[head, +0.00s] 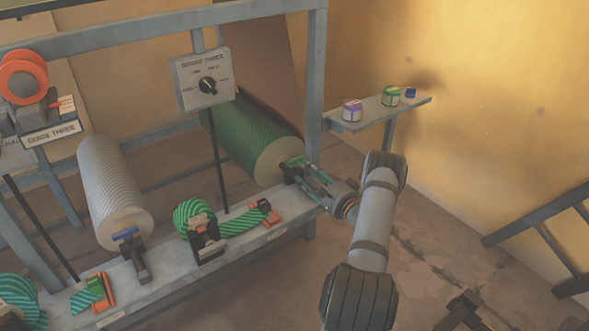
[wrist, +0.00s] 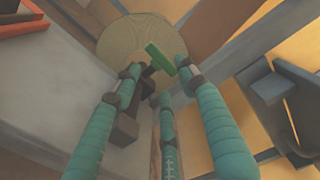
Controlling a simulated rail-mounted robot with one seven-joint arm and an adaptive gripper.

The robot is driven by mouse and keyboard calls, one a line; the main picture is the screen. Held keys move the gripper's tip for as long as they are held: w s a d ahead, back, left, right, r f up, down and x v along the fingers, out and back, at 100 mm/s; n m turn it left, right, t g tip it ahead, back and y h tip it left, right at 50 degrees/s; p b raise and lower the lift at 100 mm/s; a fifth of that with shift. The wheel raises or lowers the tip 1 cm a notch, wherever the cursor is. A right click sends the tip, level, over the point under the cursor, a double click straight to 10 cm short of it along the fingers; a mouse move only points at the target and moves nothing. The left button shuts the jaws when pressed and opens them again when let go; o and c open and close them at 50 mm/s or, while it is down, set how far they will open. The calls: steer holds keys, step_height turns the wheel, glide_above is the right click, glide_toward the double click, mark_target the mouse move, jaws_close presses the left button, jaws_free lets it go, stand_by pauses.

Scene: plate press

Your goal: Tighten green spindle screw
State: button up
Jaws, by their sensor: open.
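The green spindle screw is a small green T-shaped handle (wrist: 160,59) on a dark holder at the near end of the green spool (head: 250,135). In the head view the handle is small and partly hidden by my gripper. My gripper (head: 308,177) has teal fingers and reaches in from the right toward that spool end. In the wrist view my gripper (wrist: 157,74) is open, with its fingertips spread around the green handle. I cannot tell whether any finger touches it. The pale round end of the spool (wrist: 128,38) lies behind the handle.
Green striped rolls (head: 194,216) sit on the grey bench (head: 165,275). A dial panel (head: 203,80) stands above the bench. A wall shelf (head: 372,114) at the right holds small tins.

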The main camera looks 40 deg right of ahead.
mark_target(295, 163)
steer(key=w+b, duration=0.2)
steer(key=w, duration=0.4)
steer(key=shift+w+d, duration=0.1)
steer(key=shift+c, duration=1.4)
steer(key=c, duration=0.7)
jaws_close()
